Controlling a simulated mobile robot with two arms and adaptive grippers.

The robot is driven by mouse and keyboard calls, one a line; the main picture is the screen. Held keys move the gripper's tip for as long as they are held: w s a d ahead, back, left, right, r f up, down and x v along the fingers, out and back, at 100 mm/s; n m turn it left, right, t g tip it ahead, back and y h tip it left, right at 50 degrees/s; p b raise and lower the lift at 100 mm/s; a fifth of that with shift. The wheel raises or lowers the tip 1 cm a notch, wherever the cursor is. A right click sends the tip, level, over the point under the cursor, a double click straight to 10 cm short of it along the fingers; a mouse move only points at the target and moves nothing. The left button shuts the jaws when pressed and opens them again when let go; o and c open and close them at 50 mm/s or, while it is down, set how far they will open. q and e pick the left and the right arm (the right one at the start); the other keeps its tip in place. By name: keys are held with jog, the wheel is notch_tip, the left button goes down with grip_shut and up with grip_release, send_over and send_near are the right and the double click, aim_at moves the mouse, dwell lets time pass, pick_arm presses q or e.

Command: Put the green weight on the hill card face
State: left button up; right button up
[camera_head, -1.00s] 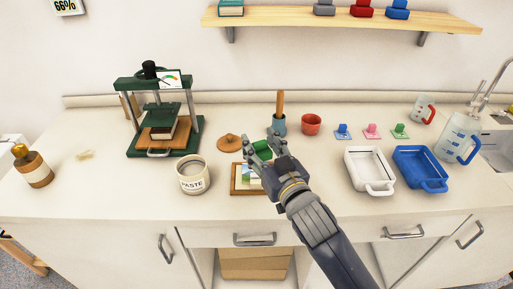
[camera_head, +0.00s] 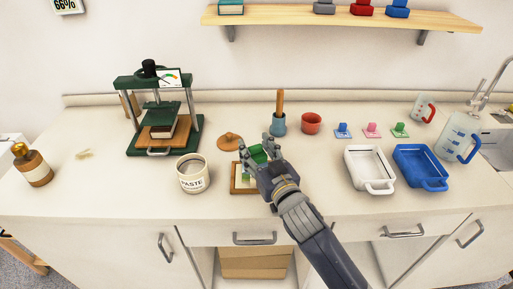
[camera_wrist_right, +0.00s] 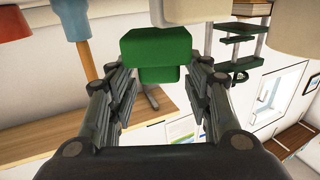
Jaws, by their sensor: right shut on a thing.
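The green weight (camera_head: 259,155) is held between the fingers of my right gripper (camera_head: 256,149). It also shows between the two fingers in the right wrist view (camera_wrist_right: 157,50). My right gripper is shut on it, above the wood-framed hill card (camera_head: 235,181) on the counter. The gripper and weight cover much of the card, so any gap between weight and card is hard to judge. My left gripper is not in view.
A paste tub (camera_head: 193,175) stands left of the card, and a wooden lid (camera_head: 229,141) lies behind it. White (camera_head: 351,171) and blue trays (camera_head: 402,169) are to the right.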

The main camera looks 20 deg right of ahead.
jog(key=shift+s+f, duration=0.15)
jog(key=shift+f, duration=0.3)
jog(key=o, duration=1.4)
jog(key=shift+a+f, duration=0.1)
jog(key=shift+f, duration=0.2)
jog(key=shift+c, duration=0.2)
jog(key=shift+r, duration=0.55)
jog(key=s, duration=0.3)
jog(key=s+d, duration=0.1)
jog(key=s, duration=0.3)
jog(key=s+b, duration=0.1)
jog(key=s, duration=0.2)
jog(key=shift+s+d+r, duration=0.15)
jog(key=shift+s+r, duration=0.05)
jog(key=shift+r, duration=0.05)
jog(key=shift+s+d+r, duration=0.1)
jog(key=shift+s+r, duration=0.05)
jog(key=shift+s, duration=0.5)
